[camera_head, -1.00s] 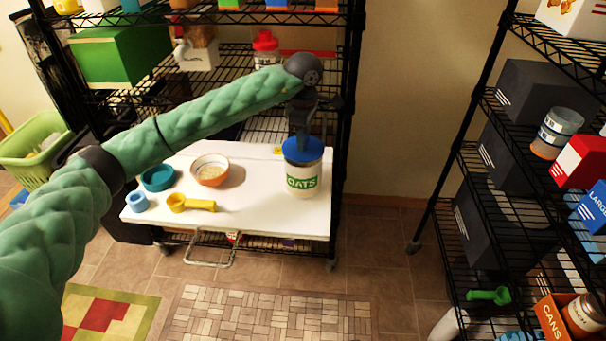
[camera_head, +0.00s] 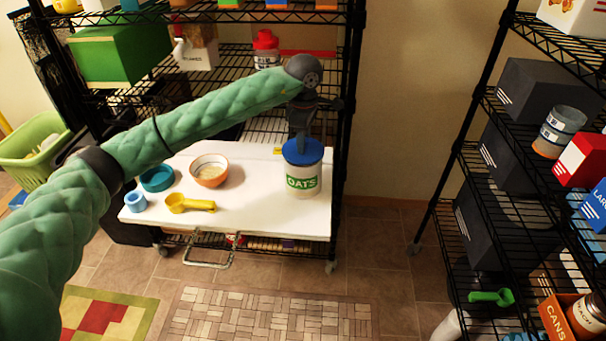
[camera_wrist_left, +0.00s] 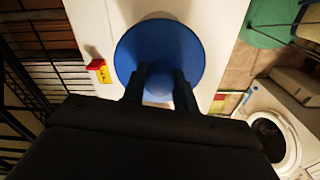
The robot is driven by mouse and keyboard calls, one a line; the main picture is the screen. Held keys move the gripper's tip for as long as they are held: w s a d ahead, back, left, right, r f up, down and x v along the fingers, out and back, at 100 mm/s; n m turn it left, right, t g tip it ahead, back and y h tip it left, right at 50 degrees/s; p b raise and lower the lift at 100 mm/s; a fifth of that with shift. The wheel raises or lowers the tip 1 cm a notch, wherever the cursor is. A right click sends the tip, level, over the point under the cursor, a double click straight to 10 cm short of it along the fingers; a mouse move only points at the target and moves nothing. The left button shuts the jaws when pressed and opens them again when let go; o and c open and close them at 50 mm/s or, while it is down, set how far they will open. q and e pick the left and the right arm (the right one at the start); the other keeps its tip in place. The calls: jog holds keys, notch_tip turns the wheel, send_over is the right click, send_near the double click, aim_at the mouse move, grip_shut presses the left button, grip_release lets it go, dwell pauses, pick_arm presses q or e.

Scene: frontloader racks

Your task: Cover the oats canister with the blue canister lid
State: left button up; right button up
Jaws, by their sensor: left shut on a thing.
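The oats canister (camera_head: 303,181) is white with a green label and stands upright at the right end of the white board. The blue canister lid (camera_head: 313,155) sits at the top of the canister and looks about level. From this view I cannot tell whether it is fully seated. My left gripper (camera_head: 302,138) points down over the lid and is shut on its knob. The left wrist view shows the round blue lid (camera_wrist_left: 188,58) from above with the two fingers (camera_wrist_left: 160,90) on either side of the knob. The lid hides the canister's mouth. My right gripper is not in view.
On the board (camera_head: 255,212) are an orange-rimmed bowl (camera_head: 210,177), a teal dish (camera_head: 157,180), a light blue cup (camera_head: 136,202) and a yellow scoop (camera_head: 188,204). A wire shelf post (camera_head: 341,130) stands close right of the canister. Another loaded rack is at the right.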

pick_arm(q)
jog(key=shift+f+b, duration=0.65)
dwell(0.6)
jog(key=o, duration=1)
jog(key=shift+o, duration=0.2)
jog(key=shift+r, duration=0.1)
jog(key=shift+r+p, duration=0.3)
jog(key=shift+r, duration=2.65)
